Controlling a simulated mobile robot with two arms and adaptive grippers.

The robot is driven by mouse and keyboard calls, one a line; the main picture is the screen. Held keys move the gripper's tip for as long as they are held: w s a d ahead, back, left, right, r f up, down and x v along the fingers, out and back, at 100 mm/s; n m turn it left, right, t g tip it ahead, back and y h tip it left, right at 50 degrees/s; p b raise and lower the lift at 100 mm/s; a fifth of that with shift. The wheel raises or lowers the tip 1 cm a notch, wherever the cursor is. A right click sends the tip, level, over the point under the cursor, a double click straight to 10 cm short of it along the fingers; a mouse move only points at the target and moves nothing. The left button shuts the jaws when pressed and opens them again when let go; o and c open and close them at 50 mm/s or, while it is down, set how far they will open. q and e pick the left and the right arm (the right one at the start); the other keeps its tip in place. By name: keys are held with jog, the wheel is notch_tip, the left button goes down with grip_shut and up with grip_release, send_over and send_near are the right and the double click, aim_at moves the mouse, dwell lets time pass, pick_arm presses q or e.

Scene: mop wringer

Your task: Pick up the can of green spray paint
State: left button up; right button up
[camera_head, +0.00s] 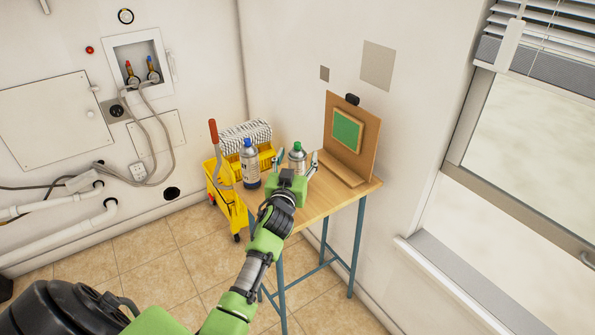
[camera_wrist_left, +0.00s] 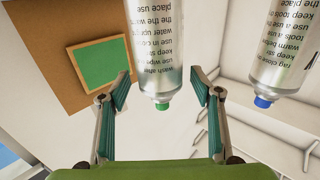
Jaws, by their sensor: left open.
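The can of green spray paint (camera_head: 298,166) is silver with a green cap and stands upright on the small wooden table (camera_head: 335,199). My left gripper (camera_head: 296,157) is open, with a finger on either side of this can. In the left wrist view, which is upside down, the green-capped can (camera_wrist_left: 158,50) shows between the parted fingers (camera_wrist_left: 159,88), with gaps on both sides. A similar can with a blue cap (camera_head: 250,168) stands to its left on the table; it also shows in the left wrist view (camera_wrist_left: 285,50), outside the fingers. My right gripper is not in view.
A yellow mop bucket (camera_head: 231,206) with a red-handled wringer is left of the table. The wall and window are to the right.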

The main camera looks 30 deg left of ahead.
pick_arm(q)
jog(key=shift+w+a, duration=0.25)
jog(key=shift+w, duration=0.25)
grip_shut()
jog(key=shift+r, duration=0.1)
